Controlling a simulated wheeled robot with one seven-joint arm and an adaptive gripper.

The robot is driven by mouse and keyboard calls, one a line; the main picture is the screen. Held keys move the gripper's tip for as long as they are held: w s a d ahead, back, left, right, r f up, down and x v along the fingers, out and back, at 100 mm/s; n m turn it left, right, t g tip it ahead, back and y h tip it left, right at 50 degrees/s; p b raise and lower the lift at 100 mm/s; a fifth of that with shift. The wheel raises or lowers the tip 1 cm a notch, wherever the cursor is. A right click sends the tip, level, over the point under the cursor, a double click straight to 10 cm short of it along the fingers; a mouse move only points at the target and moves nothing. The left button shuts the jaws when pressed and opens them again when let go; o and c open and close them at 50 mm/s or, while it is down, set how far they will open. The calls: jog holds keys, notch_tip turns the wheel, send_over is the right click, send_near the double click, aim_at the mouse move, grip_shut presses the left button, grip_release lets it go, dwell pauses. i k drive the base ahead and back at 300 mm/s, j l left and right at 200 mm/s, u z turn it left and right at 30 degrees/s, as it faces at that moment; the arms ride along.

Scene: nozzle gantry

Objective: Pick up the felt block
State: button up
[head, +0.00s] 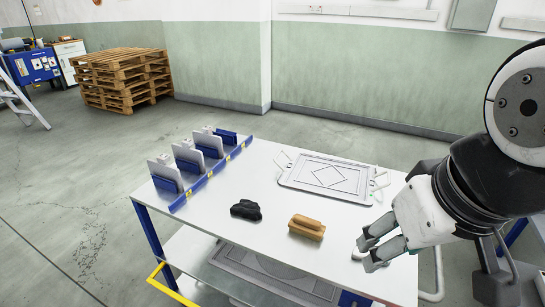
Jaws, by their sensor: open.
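A tan, block-shaped piece with a narrower raised top (306,227), which looks like the felt block, lies on the white tabletop (262,174) near its front edge. A dark, lumpy object (246,210) lies to its left, apart from it. My gripper (363,252) is at the right, to the right of the tan block and not touching it. The tan block is in plain view.
A blue rack with several upright plates (200,163) runs along the table's left side. A pale tray with a diamond pattern (327,176) lies at the back right. A lower shelf holds a grey panel (275,274). The tabletop's middle is clear.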

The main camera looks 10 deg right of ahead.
aim_at(313, 229)
jog(key=l+u, duration=0.3)
jog(key=k+l+u, duration=0.15)
jog(key=l+u, duration=0.15)
jog(key=l, duration=0.15)
jog(key=k+l+u, duration=0.1)
jog(key=l+u, duration=0.25)
jog(key=k+l+u, duration=0.15)
jog(key=l+u, duration=0.15)
